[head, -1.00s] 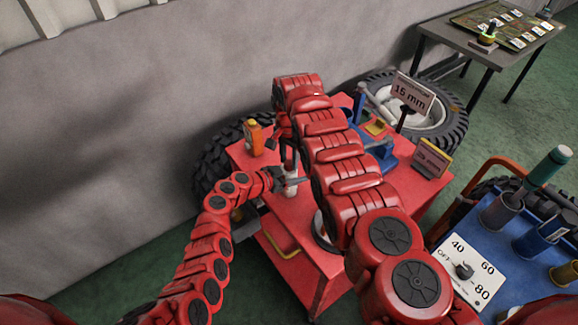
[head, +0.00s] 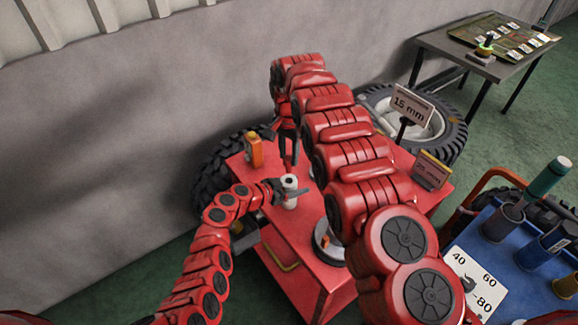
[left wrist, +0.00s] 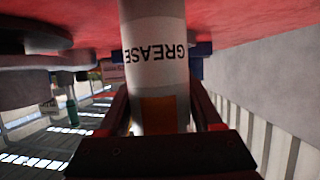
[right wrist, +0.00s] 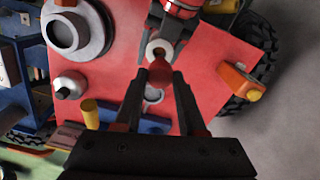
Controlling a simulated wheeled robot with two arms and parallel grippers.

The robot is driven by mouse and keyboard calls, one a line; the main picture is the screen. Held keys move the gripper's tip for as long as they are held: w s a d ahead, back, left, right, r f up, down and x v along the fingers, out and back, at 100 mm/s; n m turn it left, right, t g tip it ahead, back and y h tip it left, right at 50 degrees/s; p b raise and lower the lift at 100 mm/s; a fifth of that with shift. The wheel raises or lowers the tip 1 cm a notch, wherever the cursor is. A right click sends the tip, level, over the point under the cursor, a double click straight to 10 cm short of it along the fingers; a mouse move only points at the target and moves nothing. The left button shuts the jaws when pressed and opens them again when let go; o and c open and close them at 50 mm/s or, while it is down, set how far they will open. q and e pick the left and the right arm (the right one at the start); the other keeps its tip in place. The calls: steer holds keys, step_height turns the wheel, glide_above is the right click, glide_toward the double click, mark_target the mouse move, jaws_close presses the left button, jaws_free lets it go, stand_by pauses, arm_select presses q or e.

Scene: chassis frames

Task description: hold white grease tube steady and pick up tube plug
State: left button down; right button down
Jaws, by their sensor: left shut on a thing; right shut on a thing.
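The white grease tube (head: 290,182) stands upright on the red cart, its GREASE label facing the camera in the left wrist view (left wrist: 155,52). My left gripper (head: 284,194) is shut around the tube. The tube's open round top shows in the right wrist view (right wrist: 153,47). My right gripper (head: 289,160) points down just above the tube in the head view. In the right wrist view, its fingers are shut on a small red tube plug (right wrist: 160,72), which appears close to the tube's mouth. Whether the plug is fully clear of the tube is hard to tell.
A 15 mm sign (head: 411,104) stands behind my right arm. A blue trolley (head: 520,250) is at right.

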mark_target(289, 158)
step_height(289, 158, up, 3)
arm_select(q)
jaws_free()
stand_by(0.3)
